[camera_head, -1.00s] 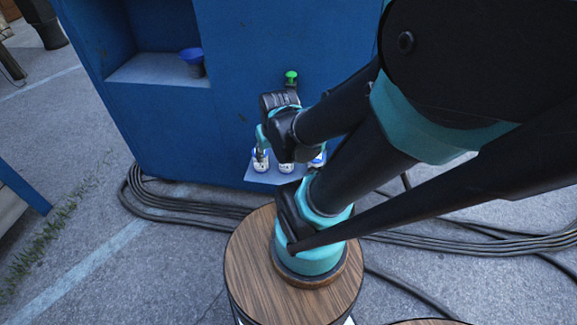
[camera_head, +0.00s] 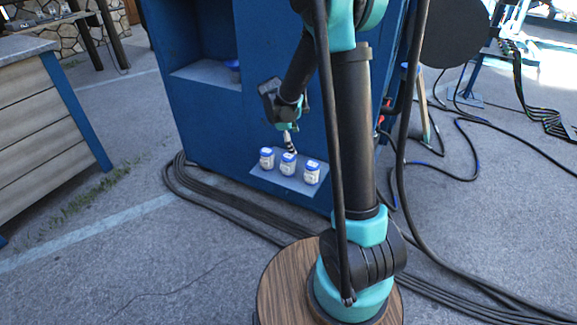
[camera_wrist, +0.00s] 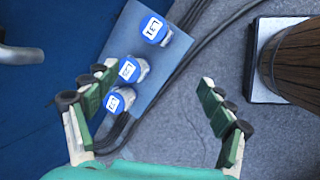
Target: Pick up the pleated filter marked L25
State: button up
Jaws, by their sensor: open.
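Three small white filters with blue lids stand in a row on a grey-blue shelf (camera_head: 262,174). In the head view they are the left filter (camera_head: 267,158), the middle filter (camera_head: 287,163) and the right filter (camera_head: 312,173). The wrist view shows lids with white labels at the top (camera_wrist: 154,29), middle (camera_wrist: 131,70) and bottom (camera_wrist: 117,102). The lettering is too small for me to tell surely which is L25. My gripper (camera_wrist: 158,75) is open and empty, its left finger beside the middle and bottom filters.
The shelf juts from a blue cabinet (camera_head: 205,125) whose niche holds a blue-topped container (camera_head: 233,70). Black cables (camera_head: 215,205) run along the floor at its base. A round wooden top (camera_head: 283,280) stands in front. A wooden-sided bench (camera_head: 40,125) is at the left.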

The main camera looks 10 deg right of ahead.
aim_at(286, 156)
jog(key=w+a+f+n+h, duration=0.2)
jog(key=w+a+f+n, duration=0.45)
jog(key=w+f, duration=0.4)
jog(key=shift+n, duration=0.35)
jog(key=x, duration=1.1)
jog(key=shift+w+d, duration=0.15)
jog(key=shift+w, duration=0.05)
jog(key=shift+x, duration=2.85)
jog(key=shift+s, duration=0.1)
jog(key=c, duration=1.6)
